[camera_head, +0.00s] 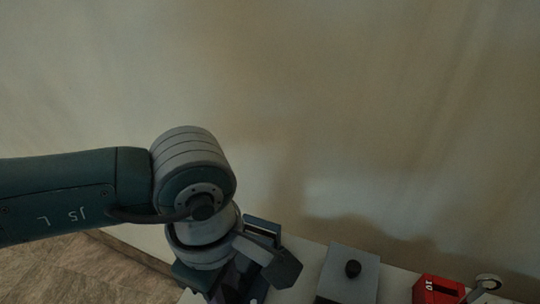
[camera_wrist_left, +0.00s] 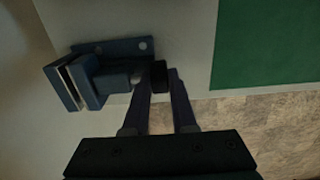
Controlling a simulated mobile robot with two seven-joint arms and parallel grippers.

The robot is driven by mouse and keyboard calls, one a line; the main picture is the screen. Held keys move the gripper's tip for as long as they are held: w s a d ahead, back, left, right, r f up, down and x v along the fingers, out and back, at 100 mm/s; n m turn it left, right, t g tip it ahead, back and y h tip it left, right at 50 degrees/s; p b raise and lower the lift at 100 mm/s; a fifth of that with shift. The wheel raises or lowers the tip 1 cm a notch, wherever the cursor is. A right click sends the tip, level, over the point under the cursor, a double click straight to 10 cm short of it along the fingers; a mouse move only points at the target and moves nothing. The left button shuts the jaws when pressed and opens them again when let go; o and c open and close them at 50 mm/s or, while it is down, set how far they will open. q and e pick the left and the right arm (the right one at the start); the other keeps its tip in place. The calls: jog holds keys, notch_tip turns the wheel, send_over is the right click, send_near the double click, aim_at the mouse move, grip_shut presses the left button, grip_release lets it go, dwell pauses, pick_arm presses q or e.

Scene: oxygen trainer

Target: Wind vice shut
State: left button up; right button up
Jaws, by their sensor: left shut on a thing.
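The blue vice (camera_wrist_left: 88,78) is bolted near the edge of a pale tabletop in the left wrist view. Its two jaw plates are at the left, with a narrow light gap between them. The dark handle end (camera_wrist_left: 158,68) of its screw is at the right. My left gripper (camera_wrist_left: 162,74) is shut on this handle, one finger on each side. In the head view a blue part of what looks like the vice (camera_head: 262,228) shows beside my left wrist, which hides the rest and the fingertips. My right gripper is in neither view.
Farther right are a red block (camera_head: 437,290) and a pale ring-shaped piece (camera_head: 488,282). A green mat (camera_wrist_left: 265,45) lies beside the vice. A wall is behind the table.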

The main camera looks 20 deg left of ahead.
pick_arm(q)
grip_shut()
jog(key=shift+d+f+y+b, duration=0.15)
jog(key=shift+y+b, duration=0.25)
jog(key=shift+y, duration=0.25)
jog(key=shift+d+y+b, duration=0.15)
jog(key=shift+y+b, duration=0.2)
jog(key=shift+y, duration=0.3)
jog(key=y+b, duration=0.2)
jog(key=b, duration=0.1)
jog(key=shift+w+d+f+y, duration=0.1)
jog(key=shift+d+f+y, duration=0.1)
jog(key=shift+y, duration=0.1)
jog(key=shift+r+y+b, duration=0.2)
jog(key=shift+y+b, duration=0.8)
jog(key=o, duration=0.6)
grip_release()
jog(key=v, duration=0.5)
jog(key=p+v, duration=0.1)
jog(key=v, duration=0.4)
jog(key=shift+s, duration=0.25)
